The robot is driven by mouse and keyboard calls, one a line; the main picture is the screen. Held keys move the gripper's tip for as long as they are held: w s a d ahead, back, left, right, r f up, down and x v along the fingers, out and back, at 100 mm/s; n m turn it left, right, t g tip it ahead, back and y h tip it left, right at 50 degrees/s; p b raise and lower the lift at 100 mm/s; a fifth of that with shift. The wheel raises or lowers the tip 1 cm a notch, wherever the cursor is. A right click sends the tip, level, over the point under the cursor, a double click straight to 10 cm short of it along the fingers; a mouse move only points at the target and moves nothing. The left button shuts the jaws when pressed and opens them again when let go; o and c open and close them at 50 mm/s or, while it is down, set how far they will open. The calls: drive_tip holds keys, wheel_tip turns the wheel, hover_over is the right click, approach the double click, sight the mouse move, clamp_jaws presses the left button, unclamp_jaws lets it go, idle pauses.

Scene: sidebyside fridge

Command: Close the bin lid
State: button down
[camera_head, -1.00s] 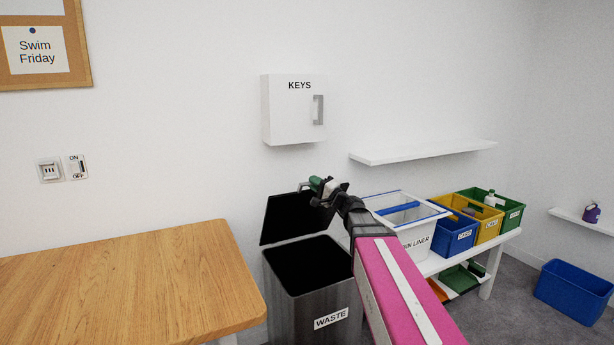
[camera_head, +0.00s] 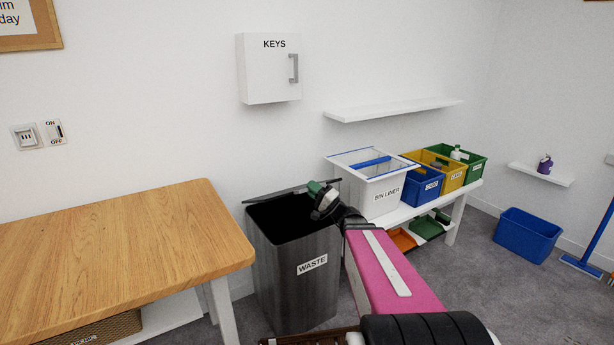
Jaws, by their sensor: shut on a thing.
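The dark grey waste bin (camera_head: 285,270) with a "WASTE" label stands on the floor right of the wooden table. Its black lid (camera_head: 275,195) shows as a thin, almost edge-on strip above the bin's rear. The dark opening still shows beneath it, so the lid is partly lowered, not flat on the rim. My gripper (camera_head: 317,188), with green at its tip, is shut at the lid's right part; the fingertips' exact hold is partly hidden by the gripper itself. My pink arm reaches in from the lower right.
A wooden table (camera_head: 120,235) stands close at left. A white bench (camera_head: 440,203) right of the bin holds a white "BIN LINER" box (camera_head: 385,190) and several coloured crates. A blue tub (camera_head: 527,235) stands on the floor at right. A key cabinet (camera_head: 268,70) hangs above.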

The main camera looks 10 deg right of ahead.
drive_tip(key=s+f+y, duration=0.1)
drive_tip(key=f, duration=0.4)
drive_tip(key=s+d+f+n, duration=0.1)
drive_tip(key=f, duration=0.5)
drive_tip(key=s+f+n+y, duration=0.1)
drive_tip(key=s+f, duration=0.1)
drive_tip(key=f, duration=0.3)
drive_tip(key=shift+d+f+y, duration=0.3)
drive_tip(key=shift+d+f, duration=0.05)
drive_tip(key=shift+d, duration=0.05)
drive_tip(key=shift+s+f+y, duration=0.1)
drive_tip(key=shift+f+y, duration=0.2)
drive_tip(key=shift+f, duration=0.3)
drive_tip(key=c, duration=1.2)
unclamp_jaws()
drive_tip(key=shift+s, duration=0.1)
drive_tip(key=v, duration=1)
drive_tip(key=shift+s+d+f, duration=0.15)
drive_tip(key=shift+s+f, duration=0.05)
drive_tip(key=shift+f, duration=0.15)
